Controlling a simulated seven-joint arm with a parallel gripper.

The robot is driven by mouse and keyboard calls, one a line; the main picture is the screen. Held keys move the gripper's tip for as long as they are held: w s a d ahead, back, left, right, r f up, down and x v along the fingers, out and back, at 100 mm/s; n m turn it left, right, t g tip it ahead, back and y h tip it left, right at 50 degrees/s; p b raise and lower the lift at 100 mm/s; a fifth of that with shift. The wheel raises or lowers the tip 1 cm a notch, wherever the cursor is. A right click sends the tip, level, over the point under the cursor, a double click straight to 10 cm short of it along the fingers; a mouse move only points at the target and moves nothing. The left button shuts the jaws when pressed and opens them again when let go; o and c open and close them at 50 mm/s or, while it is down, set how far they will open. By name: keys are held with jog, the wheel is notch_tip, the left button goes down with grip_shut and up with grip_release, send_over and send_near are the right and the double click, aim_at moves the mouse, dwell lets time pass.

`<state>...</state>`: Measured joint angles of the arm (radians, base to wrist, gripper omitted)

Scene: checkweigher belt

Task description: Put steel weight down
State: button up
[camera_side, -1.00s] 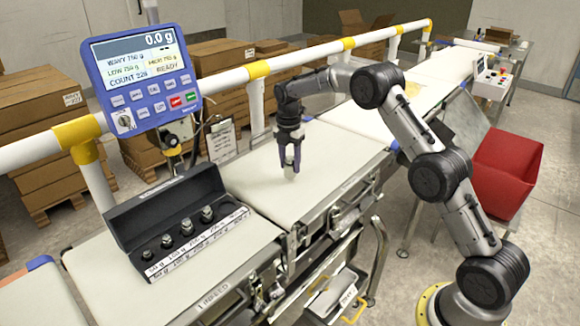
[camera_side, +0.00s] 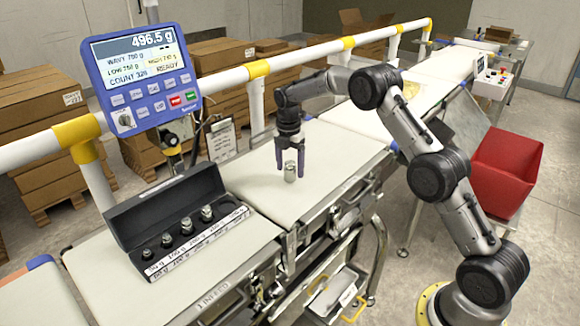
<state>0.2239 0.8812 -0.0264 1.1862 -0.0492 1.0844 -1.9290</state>
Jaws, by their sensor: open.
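The steel weight (camera_side: 290,172) is a small shiny cylinder standing upright on the pale belt of the weighing section (camera_side: 325,160). My gripper (camera_side: 290,164) is just above and around it, pointing down, with its dark fingers spread open on either side of the weight. A gap shows between fingers and weight. The blue display (camera_side: 140,75) at upper left reads 496.5 g.
An open black case (camera_side: 175,222) with several smaller weights lies on the infeed belt at left. A white guard rail (camera_side: 310,55) with yellow joints runs behind the belts. A red bin (camera_side: 503,170) stands at right. The belt around the weight is clear.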

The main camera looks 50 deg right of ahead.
aim_at(289, 163)
jog(key=r, duration=1.1)
jog(key=shift+a, duration=0.25)
jog(key=s+a+r+m+t, duration=0.2)
jog(key=s+a+r+m, duration=0.4)
jog(key=s, duration=0.4)
jog(key=s+a+r+m+t, duration=0.1)
jog(key=s+a+r+m, duration=0.25)
jog(key=s+r, duration=0.55)
jog(key=s+a+f+m+t, duration=0.1)
jog(key=s+f+m, duration=0.3)
jog(key=s, duration=0.6)
jog(key=s+a+f+m+t, duration=0.1)
jog(key=s+f+m, duration=0.3)
jog(key=s, duration=0.6)
jog(key=shift+s+a+m+t+y, duration=0.3)
jog(key=shift+a+m, duration=0.55)
jog(key=shift+m, duration=0.3)
